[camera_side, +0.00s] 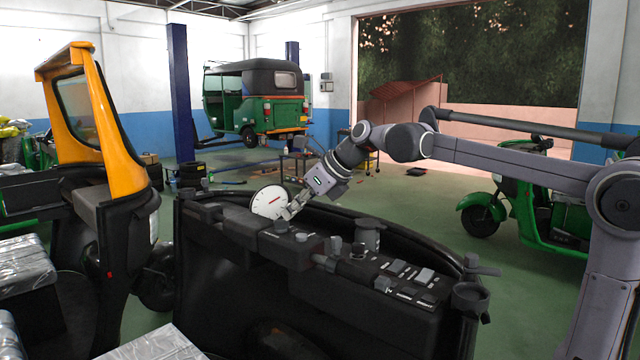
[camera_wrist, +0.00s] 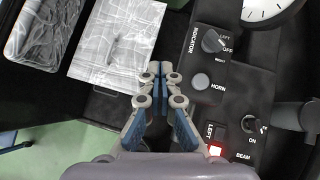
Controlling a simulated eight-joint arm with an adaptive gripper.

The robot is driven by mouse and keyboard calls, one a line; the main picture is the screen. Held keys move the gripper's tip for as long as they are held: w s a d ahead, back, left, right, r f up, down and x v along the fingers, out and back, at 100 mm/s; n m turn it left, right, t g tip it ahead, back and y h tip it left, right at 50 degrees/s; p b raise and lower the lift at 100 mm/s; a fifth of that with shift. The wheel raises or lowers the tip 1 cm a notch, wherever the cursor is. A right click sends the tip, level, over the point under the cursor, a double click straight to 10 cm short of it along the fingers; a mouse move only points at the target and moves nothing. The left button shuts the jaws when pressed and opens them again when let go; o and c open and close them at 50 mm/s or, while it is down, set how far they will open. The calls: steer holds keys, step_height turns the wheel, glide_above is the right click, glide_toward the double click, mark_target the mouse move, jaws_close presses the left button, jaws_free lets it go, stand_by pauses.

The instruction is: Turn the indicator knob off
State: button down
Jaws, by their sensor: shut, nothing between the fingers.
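The indicator knob (camera_wrist: 212,41) is a dark round knob on the black dash panel, in the upper right of the wrist view. Labels LEFT, OFF and RIGHT stand beside it; I cannot tell exactly which one it points to. A small red light (camera_wrist: 216,150) glows by a LEFT label lower down. My gripper (camera_wrist: 159,72) is shut and empty, its fingertips together left of the knob and apart from it in the picture. In the side view my gripper (camera_side: 289,209) is low over the dash, close to the knob (camera_side: 281,227).
The grey horn button (camera_wrist: 201,82) sits below the knob. A beam switch (camera_wrist: 249,124) is at lower right. The white dial gauge (camera_side: 270,201) stands right behind my gripper in the side view. Silver-wrapped boxes (camera_wrist: 118,40) lie left in the wrist view.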

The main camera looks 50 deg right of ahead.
mark_target(281, 220)
steer(key=c, duration=1.8)
jaws_free()
steer(key=shift+s+a+r, duration=0.15)
steer(key=shift+s+r, duration=0.05)
steer(key=shift+r, duration=0.05)
steer(key=o, duration=0.5)
steer(key=w+d+n+y, duration=0.1)
steer(key=d, duration=0.1)
steer(key=w+d+f+n+y, duration=0.1)
steer(key=w+d, duration=0.1)
steer(key=w+d+f+n+g+y, duration=0.1)
steer(key=w+d+y, duration=0.1)
steer(key=shift+w+d+f, duration=0.15)
steer(key=shift+d+f, duration=0.05)
steer(key=shift+d, duration=0.1)
steer(key=d+f+n+y, duration=0.1)
steer(key=d+n+y, duration=0.4)
steer(key=d, duration=0.3)
steer(key=x, duration=1.1)
steer(key=shift+w+d+f, duration=0.25)
steer(key=shift+w+d, duration=0.1)
steer(key=shift+d, duration=0.05)
